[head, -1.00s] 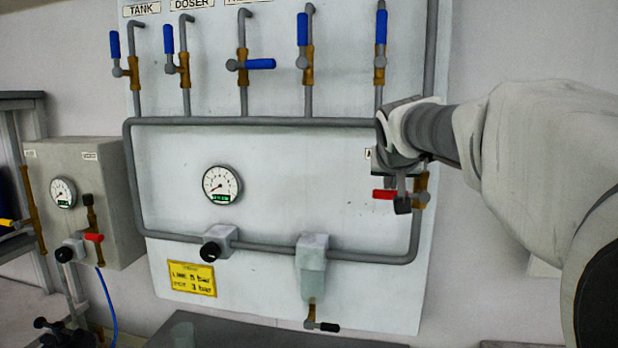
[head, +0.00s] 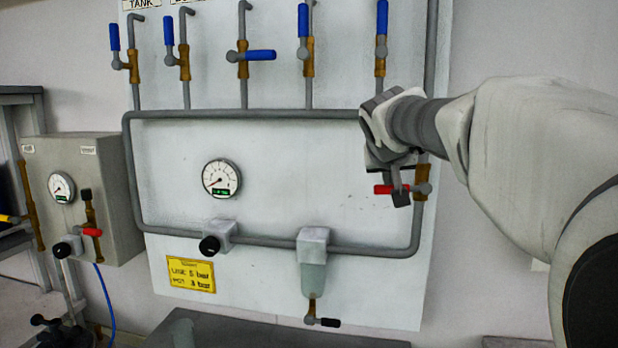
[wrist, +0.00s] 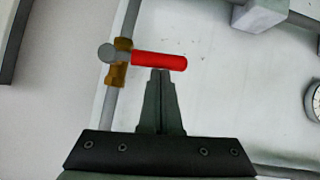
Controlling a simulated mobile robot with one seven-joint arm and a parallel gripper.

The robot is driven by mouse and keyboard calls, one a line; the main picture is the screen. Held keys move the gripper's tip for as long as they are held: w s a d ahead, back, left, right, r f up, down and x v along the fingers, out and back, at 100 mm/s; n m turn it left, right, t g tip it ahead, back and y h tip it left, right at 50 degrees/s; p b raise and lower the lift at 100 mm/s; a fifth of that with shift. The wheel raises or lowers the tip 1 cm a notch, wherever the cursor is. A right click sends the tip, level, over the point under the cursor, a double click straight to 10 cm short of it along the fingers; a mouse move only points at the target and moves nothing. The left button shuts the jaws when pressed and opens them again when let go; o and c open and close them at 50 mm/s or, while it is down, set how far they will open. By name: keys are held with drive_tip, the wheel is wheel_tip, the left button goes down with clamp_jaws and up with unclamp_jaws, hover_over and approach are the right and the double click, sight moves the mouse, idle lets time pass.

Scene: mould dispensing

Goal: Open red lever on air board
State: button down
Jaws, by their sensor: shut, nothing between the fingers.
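The red lever (head: 383,189) sits on a brass valve (head: 421,182) on the right-hand pipe of the white air board (head: 290,170). It lies sideways, across the upright pipe. In the wrist view the red lever (wrist: 160,60) points right from its grey pivot and the brass valve (wrist: 121,64). My gripper (head: 400,198) is at the lever in the head view and hides part of it. In the wrist view my gripper (wrist: 160,74) is shut and empty, its tips just at the lever's lower edge. I cannot tell whether they touch it.
Several blue-handled valves (head: 303,22) line the board's top. A pressure gauge (head: 221,178), a black knob (head: 209,246) and a filter (head: 312,262) are lower down. A grey box (head: 85,200) with another red lever (head: 92,232) stands at left. The board's middle is clear.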

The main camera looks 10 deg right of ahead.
drive_tip(key=s+d+f+n+h+b, duration=0.1)
drive_tip(key=d+f+n+h+b, duration=0.2)
drive_tip(key=f+n+h+b, duration=0.6)
drive_tip(key=f+b, duration=0.1)
drive_tip(key=b, duration=1.1)
drive_tip(key=shift+s+d+n, duration=0.15)
drive_tip(key=shift+d+n, duration=0.15)
drive_tip(key=shift+d, duration=0.2)
